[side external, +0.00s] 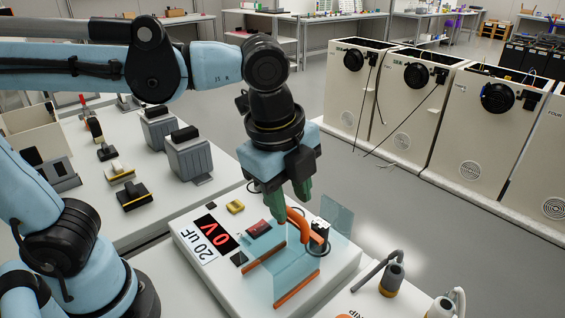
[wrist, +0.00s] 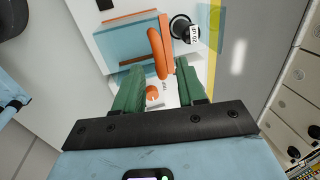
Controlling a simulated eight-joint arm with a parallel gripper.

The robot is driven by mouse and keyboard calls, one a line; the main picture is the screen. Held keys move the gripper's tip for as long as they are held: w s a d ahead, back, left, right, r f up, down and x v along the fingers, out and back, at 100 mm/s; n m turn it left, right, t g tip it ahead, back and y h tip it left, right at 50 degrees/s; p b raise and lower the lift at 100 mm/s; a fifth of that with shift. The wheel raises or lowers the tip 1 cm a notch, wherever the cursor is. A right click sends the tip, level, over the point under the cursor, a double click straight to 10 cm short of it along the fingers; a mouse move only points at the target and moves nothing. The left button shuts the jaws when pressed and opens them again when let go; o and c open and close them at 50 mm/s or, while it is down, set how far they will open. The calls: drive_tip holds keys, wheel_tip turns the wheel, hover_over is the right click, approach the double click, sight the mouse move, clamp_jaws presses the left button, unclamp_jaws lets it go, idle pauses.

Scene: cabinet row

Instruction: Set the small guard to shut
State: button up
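A see-through bluish guard (side external: 285,262) with orange edge strips stands on the white panel box below my gripper; I cannot tell surely whether it is open or shut. A curved orange handle (side external: 304,226) rises at its back right. The wrist view shows the handle (wrist: 157,52) just beyond and between my fingertips. My gripper (side external: 302,192) points down with green fingers directly above the handle. In the wrist view my gripper (wrist: 160,80) is open, with a clear gap between its fingers and nothing visibly held. A small clear upright pane (side external: 337,213) stands right of the handle.
The panel box (side external: 335,275) carries a red "0 V" display (side external: 216,232), a "20 uF" label, a yellow piece (side external: 235,206) and a black cylinder (side external: 320,232). A grey bent-handled device (side external: 390,278) is at right.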

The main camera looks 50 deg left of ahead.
drive_tip(key=shift+w+f, duration=0.2)
drive_tip(key=shift+f, duration=0.75)
drive_tip(key=shift+c, duration=0.2)
clamp_jaws()
